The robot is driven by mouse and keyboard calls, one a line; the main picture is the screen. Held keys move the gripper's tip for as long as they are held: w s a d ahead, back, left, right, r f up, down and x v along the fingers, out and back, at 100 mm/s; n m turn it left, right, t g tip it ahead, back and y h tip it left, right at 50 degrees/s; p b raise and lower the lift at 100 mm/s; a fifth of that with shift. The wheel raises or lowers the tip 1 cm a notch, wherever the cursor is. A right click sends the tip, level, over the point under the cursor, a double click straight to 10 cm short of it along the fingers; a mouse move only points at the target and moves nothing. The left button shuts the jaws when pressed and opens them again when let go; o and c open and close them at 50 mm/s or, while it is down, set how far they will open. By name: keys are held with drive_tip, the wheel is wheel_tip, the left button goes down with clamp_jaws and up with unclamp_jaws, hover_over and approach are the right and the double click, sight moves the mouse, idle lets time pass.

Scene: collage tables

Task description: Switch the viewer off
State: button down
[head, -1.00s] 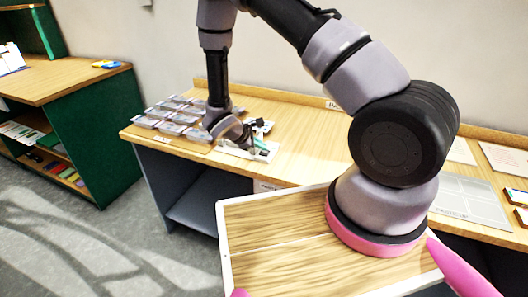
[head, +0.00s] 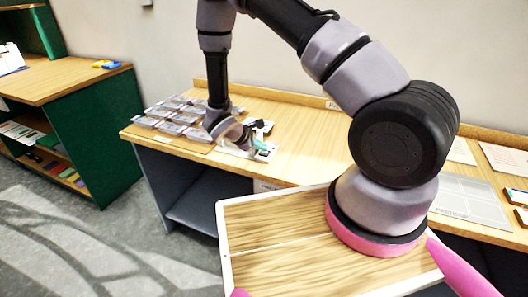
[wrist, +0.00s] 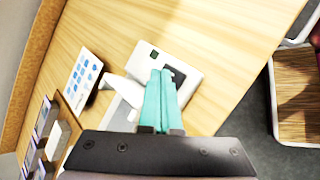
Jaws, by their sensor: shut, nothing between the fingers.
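A white flat device (wrist: 190,62), which looks like the viewer, lies on the wooden table. It has a small dark green square (wrist: 153,55) near one corner and a dark patch (wrist: 178,75) beside the fingers. My gripper (wrist: 160,72) is shut and empty, its teal fingertips over the device between these two marks. The fingers hide part of the device, and I cannot tell whether they touch it. In the head view my gripper (head: 264,147) is at the table's front part, and the device (head: 268,154) is mostly hidden behind it.
A white card with blue icons (wrist: 84,78) stands beside the device, with a white bracket-like part (wrist: 118,86) between. Several grey trays (head: 172,117) fill the table's left end. A green shelf unit (head: 105,130) stands far left.

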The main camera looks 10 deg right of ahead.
drive_tip(key=shift+r, duration=0.65)
drive_tip(key=shift+r, duration=3)
wheel_tip(320, 180, up, 11)
drive_tip(key=m+g, duration=0.2)
drive_tip(key=m, duration=0.3)
hover_over(262, 153)
drive_tip(key=s+d, duration=0.1)
drive_tip(key=d, duration=0.3)
drive_tip(key=s+d+r+m+y, duration=0.2)
drive_tip(key=s+r+m, duration=0.1)
drive_tip(key=r, duration=0.3)
drive_tip(key=s+d+r+m+y, duration=0.2)
drive_tip(key=s+r+m, duration=0.15)
drive_tip(key=r, duration=0.25)
drive_tip(key=s+a+r+m+t+y, duration=0.1)
drive_tip(key=s+r+m+t+y, duration=0.3)
drive_tip(key=s+r, duration=1)
wheel_tip(262, 153, up, 2)
drive_tip(key=m+y, duration=0.2)
drive_tip(key=m, duration=0.1)
drive_tip(key=shift+s+r+m+t, duration=0.2)
drive_tip(key=shift+r+m+t, duration=0.05)
drive_tip(key=shift+m+t, duration=0.1)
